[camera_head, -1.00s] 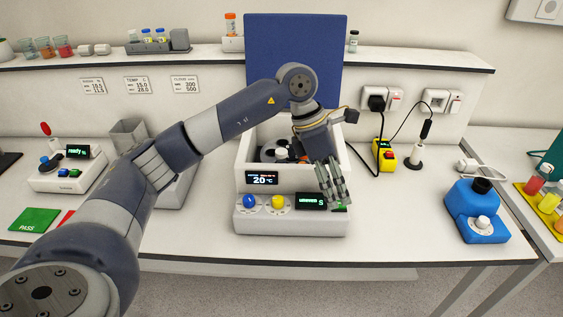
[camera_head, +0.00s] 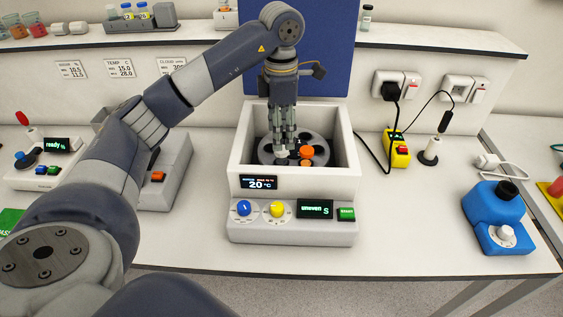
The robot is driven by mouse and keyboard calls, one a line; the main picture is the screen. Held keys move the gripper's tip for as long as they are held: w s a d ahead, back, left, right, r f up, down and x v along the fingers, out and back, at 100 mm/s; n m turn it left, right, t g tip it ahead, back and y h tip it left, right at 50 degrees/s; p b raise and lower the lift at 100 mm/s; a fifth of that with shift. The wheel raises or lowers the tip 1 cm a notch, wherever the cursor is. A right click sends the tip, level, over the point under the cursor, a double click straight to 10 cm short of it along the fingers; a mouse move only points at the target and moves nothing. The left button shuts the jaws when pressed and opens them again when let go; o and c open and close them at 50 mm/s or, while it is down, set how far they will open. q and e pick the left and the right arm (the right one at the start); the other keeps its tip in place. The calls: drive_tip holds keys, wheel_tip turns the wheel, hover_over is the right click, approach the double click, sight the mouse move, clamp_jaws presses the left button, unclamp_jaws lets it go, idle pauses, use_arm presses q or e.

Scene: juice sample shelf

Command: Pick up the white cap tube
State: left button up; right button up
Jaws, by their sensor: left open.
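A white cap tube (camera_head: 282,154) sits in the dark round rotor (camera_head: 322,148) inside the open white centrifuge (camera_head: 240,150). Only its white top shows, partly covered by my fingers. My left gripper (camera_head: 283,143) points straight down into the centrifuge, with its open fingertips right at the white cap. I cannot tell whether the fingers touch it. An orange cap tube (camera_head: 306,152) sits in the rotor just right of the white one. My right gripper is not in view.
The centrifuge walls surround the fingers, and its blue lid (camera_head: 335,75) stands up behind. Its front panel display (camera_head: 315,208) reads "uneven". A yellow device (camera_head: 397,150) and a blue mixer (camera_head: 495,215) stand to the right. A shelf (camera_head: 430,37) runs along the wall.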

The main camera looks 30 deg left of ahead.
sight(282, 153)
use_arm(q)
wheel_tip(282, 153, down, 2)
drive_tip(key=shift+w+f, duration=0.1)
drive_tip(key=shift+w, duration=0.05)
drive_tip(key=shift+w+a+f, duration=0.1)
drive_tip(key=shift+f, duration=0.75)
wheel_tip(282, 153, down, 3)
drive_tip(key=shift+p, duration=0.95)
drive_tip(key=shift+f, duration=0.4)
drive_tip(key=c, duration=1.2)
drive_tip(key=shift+c, duration=0.3)
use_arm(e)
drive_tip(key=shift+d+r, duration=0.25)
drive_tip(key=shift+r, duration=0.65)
